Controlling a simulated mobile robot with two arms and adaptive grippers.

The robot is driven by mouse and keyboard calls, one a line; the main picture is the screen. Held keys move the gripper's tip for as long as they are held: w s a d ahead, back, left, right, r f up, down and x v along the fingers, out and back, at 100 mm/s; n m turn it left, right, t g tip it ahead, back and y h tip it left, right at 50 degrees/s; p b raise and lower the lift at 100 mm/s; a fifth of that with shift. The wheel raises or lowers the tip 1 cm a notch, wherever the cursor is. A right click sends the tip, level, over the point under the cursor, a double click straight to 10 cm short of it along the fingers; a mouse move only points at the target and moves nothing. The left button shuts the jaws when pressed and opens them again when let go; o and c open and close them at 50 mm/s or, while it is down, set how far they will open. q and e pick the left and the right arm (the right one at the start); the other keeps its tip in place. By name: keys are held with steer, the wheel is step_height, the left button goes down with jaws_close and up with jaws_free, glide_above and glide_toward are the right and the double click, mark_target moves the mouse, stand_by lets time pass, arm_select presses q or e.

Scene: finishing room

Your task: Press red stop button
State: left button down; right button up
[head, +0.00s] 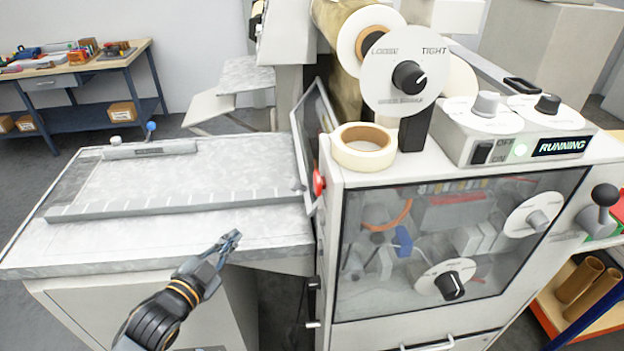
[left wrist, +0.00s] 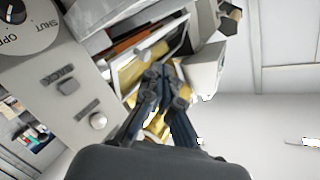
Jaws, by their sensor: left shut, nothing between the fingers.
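The red stop button (head: 319,183) sits on the left side of the white machine cabinet (head: 335,260), near its front top corner, and is seen edge-on. My left gripper (head: 234,237) is shut and empty, to the left of the button and lower in the head view, over the front edge of the grey table. It is apart from the button. In the left wrist view, its fingers (left wrist: 160,75) are together, in front of machine parts that I cannot clearly make out. The red button cannot be made out there. My right gripper is not in view.
A grey metal table (head: 270,228) with a ruler-like rail lies left of the cabinet. A tilted framed panel (head: 302,160) stands beside the button. A tape roll (head: 364,146) and a control box with a lit "RUNNING" sign (head: 560,147) sit on top. A workbench (head: 75,66) stands back left.

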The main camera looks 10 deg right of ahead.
mark_target(320, 183)
arm_select(q)
steer(key=s+d+r+m+h, duration=0.1)
steer(key=d+r+m+h, duration=0.1)
steer(key=r, duration=0.5)
steer(key=s+d+r+m+h, duration=0.2)
steer(key=r+m+h, duration=0.2)
steer(key=r, duration=0.4)
steer(key=shift+d+r+m, duration=0.2)
steer(key=shift+d+m, duration=0.05)
steer(key=shift+m, duration=0.15)
steer(key=shift+s, duration=0.1)
steer(key=d+p, duration=0.1)
steer(key=d, duration=0.7)
steer(key=shift+d, duration=0.4)
steer(key=shift+d, duration=0.15)
steer(key=shift+d, duration=0.3)
